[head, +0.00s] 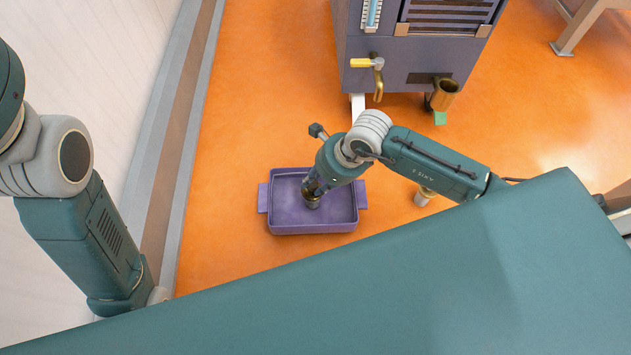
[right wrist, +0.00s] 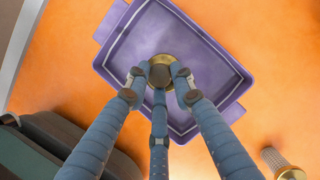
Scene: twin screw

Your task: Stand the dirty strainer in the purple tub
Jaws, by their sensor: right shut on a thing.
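The purple tub (head: 310,228) is a shallow rectangular tray with side handles on the orange floor; it also shows in the right wrist view (right wrist: 203,48). My right gripper (head: 314,187) points down over its inside. Its fingers are shut around a small round strainer (head: 312,202) with a brass-coloured rim and a dull grey-brown top, seen end-on in the right wrist view (right wrist: 160,60). The strainer looks upright within the tub's outline. I cannot tell whether its base touches the tub floor. My left arm is at the left edge, but its gripper is out of view.
A second pale cylindrical strainer with a brass rim (head: 425,196) stands on the floor right of the tub. A purple-grey machine (head: 400,75) stands behind, with a yellow-handled valve (head: 362,63) and a brass cup-shaped outlet (head: 443,95).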

